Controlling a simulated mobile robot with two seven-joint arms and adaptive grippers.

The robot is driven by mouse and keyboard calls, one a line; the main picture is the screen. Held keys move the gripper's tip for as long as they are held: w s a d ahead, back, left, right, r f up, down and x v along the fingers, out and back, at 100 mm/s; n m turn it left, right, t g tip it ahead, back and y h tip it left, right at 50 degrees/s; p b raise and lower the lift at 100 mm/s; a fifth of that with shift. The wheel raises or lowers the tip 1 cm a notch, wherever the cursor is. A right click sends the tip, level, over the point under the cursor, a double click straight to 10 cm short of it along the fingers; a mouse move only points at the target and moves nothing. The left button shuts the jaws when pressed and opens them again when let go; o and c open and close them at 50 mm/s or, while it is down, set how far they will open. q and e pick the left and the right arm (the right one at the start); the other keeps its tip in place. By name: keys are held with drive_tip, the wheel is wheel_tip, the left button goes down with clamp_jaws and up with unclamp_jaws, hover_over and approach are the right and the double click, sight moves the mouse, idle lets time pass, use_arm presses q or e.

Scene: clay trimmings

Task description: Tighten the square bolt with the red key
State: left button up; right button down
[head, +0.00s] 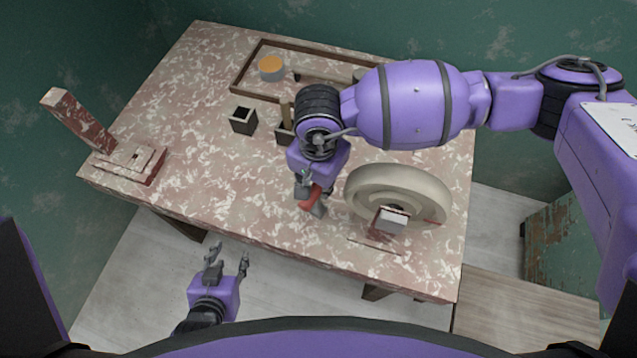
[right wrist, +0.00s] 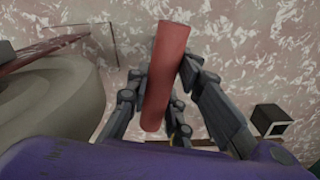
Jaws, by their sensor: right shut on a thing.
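My right gripper (head: 308,188) is shut on the red key (head: 311,198) above the front of the table, just left of the big wheel. In the right wrist view the key's red handle (right wrist: 165,75) stands between the fingers; a grey end shows below the gripper in the head view. I cannot make out the square bolt for certain; a pale square-faced block (head: 393,220) sits at the wheel's front, to the right of the key and apart from it. My left gripper (head: 228,256) is open and empty, in front of the table's near edge.
The speckled table (head: 200,150) is clear at its middle left. A thick pale wheel (head: 375,178) stands at the right. A wooden stand with a slanted post (head: 80,120) is at the left. Small dark square boxes (head: 243,120) and a framed tray (head: 243,75) with a round orange-topped tin (head: 271,67) lie behind.

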drive_tip(key=shift+r+m+p, duration=0.1)
drive_tip(key=shift+m+p, duration=0.65)
drive_tip(key=shift+m, duration=0.75)
use_arm(q)
drive_tip(key=w+r, duration=0.2)
drive_tip(key=r, duration=0.1)
drive_tip(key=shift+w+t, duration=0.1)
drive_tip(key=shift+t, duration=0.2)
use_arm(e)
drive_tip(key=shift+m, duration=0.3)
use_arm(q)
drive_tip(key=shift+w, duration=0.1)
use_arm(e)
drive_tip(key=shift+m+p, duration=0.35)
drive_tip(key=shift+m, duration=0.15)
drive_tip(key=shift+m+p, duration=0.65)
drive_tip(key=shift+m, duration=0.65)
use_arm(q)
drive_tip(key=shift+t, duration=0.5)
drive_tip(key=w+r, duration=0.1)
drive_tip(key=r, duration=0.1)
drive_tip(key=w+r, duration=0.1)
drive_tip(key=shift+w+r, duration=0.3)
drive_tip(key=shift+r, duration=0.1)
